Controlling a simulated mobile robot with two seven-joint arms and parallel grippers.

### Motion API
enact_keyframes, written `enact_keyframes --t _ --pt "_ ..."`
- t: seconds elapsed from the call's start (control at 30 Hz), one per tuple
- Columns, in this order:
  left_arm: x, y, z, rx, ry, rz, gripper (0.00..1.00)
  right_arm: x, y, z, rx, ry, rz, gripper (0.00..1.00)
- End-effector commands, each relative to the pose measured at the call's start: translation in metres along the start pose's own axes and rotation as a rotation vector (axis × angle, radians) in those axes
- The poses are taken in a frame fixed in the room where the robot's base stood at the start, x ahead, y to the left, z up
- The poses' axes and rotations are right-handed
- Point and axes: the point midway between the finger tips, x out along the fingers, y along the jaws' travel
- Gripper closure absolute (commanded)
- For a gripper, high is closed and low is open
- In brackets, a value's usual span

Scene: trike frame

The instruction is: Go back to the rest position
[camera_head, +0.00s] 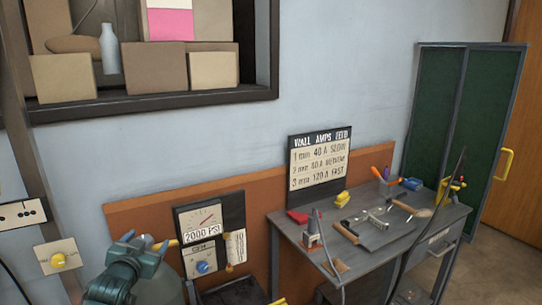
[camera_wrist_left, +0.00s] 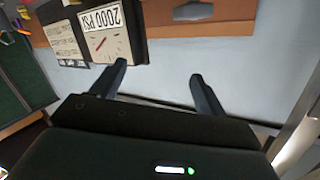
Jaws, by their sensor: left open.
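My left gripper (camera_head: 143,240) is at the lower left of the head view, a teal hand in front of the wall beside the gauge panel. In the left wrist view its two dark fingers (camera_wrist_left: 160,74) stand wide apart with nothing between them. The gauge panel (camera_head: 203,222), marked 2000 PSI, is just right of the gripper in the head view. The panel also shows upside down in the left wrist view (camera_wrist_left: 105,40), behind and left of the fingers. I cannot tell whether the hand touches anything. My right gripper is not in view.
A grey workbench (camera_head: 425,240) with several tools stands right of the panel. A sign (camera_head: 320,165) leans behind it. A green cabinet (camera_head: 480,110) is at the far right. A shelf (camera_head: 165,105) with boxes hangs above. Control plates (camera_head: 58,257) are at the left edge.

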Motion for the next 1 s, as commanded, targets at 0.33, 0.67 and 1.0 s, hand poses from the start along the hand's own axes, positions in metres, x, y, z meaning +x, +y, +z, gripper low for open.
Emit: enact_keyframes --t 0.33,0.67,1.0 --pt "-0.134 0.136 0.129 -0.057 -0.174 0.222 0.26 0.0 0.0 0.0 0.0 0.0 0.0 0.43" --pt "-0.298 0.217 0.18 -0.195 -0.349 0.374 0.26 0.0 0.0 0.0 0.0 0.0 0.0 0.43" --pt "-0.332 0.228 0.182 -0.23 -0.386 0.396 0.26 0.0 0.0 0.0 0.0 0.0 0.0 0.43"
